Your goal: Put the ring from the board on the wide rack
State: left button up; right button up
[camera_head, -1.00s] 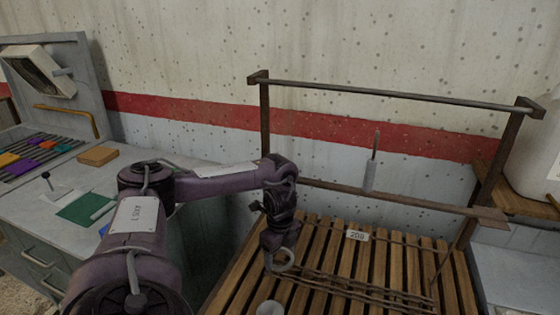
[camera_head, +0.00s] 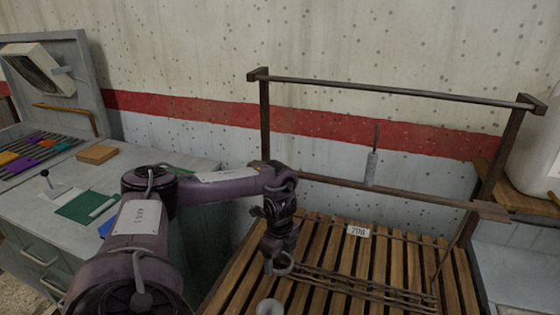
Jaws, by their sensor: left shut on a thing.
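My left gripper (camera_head: 272,264) points down over the left part of a slatted wooden surface (camera_head: 325,238). It is shut on a small grey ring (camera_head: 289,268), which shows just at its fingertips. Part of the ring is hidden by the fingers. Thin brown rails of a low rack (camera_head: 365,291) run across the slats, right of the ring. The ring appears beside the rails' left end; I cannot tell whether it touches them. A small white numbered tag (camera_head: 358,231) stands behind the rails. My right gripper is not in view.
A tall brown frame with a metal top bar (camera_head: 390,90) stands behind the slats. A grey-handled tool (camera_head: 371,166) stands upright at its lower crossbar. A grey round object (camera_head: 269,307) shows at the bottom edge. A workbench (camera_head: 35,208) with coloured pieces is at left.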

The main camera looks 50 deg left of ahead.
pick_arm(q)
jog(key=shift+f, duration=0.1)
dwell(0.3)
jog(key=o, duration=1.1)
